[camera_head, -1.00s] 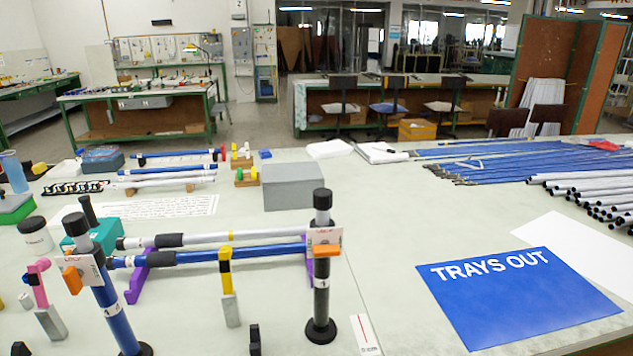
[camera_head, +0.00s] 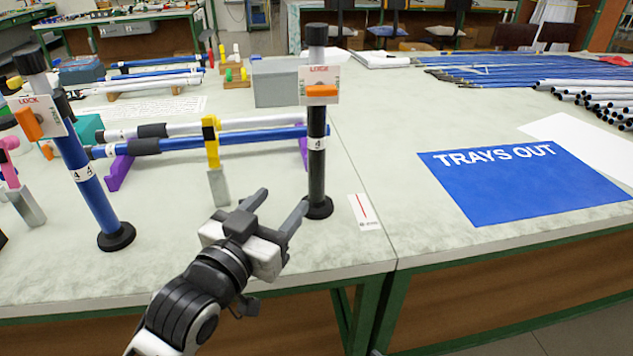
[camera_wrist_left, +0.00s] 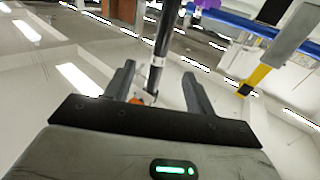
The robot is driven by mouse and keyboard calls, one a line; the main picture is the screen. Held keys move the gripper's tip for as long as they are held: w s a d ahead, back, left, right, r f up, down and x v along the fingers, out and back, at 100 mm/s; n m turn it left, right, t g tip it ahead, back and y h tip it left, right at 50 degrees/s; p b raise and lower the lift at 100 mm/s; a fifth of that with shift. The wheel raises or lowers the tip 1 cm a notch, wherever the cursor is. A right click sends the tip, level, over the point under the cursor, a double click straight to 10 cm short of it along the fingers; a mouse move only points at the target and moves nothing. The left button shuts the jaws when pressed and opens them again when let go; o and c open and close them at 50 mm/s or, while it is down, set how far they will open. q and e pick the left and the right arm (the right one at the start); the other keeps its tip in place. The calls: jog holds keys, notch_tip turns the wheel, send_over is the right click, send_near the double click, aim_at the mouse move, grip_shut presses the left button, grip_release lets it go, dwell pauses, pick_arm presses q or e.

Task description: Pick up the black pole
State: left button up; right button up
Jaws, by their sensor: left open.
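The black pole (camera_head: 316,170) stands upright on a round black base, with a white band marked 4 and a white LOCK card with an orange clamp near its top. My left gripper (camera_head: 283,199) is open and empty, low to the left of the pole, its fingers pointing towards the pole. In the left wrist view the pole (camera_wrist_left: 163,35) shows between the two open fingers (camera_wrist_left: 158,72); I cannot tell how far beyond the fingertips it is. My right gripper is not in view.
A blue pole (camera_head: 88,190) on a black base stands at the left. Behind lie a blue rod (camera_head: 230,138) and a white rod on purple supports, with a yellow and grey tool (camera_head: 213,160) in front. A blue TRAYS OUT sheet (camera_head: 480,190) lies right.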

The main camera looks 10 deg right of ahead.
aim_at(312, 162)
pick_arm(q)
jog(key=x, duration=0.9)
jog(key=shift+w+d, duration=0.1)
jog(key=shift+w, duration=0.15)
jog(key=shift+a+b+x, duration=0.2)
jog(key=shift+b+x, duration=0.15)
jog(key=shift+x, duration=2.55)
jog(key=shift+w+f, duration=0.15)
jog(key=shift+f, duration=0.05)
jog(key=c, duration=1)
jog(key=shift+r, duration=0.1)
grip_shut()
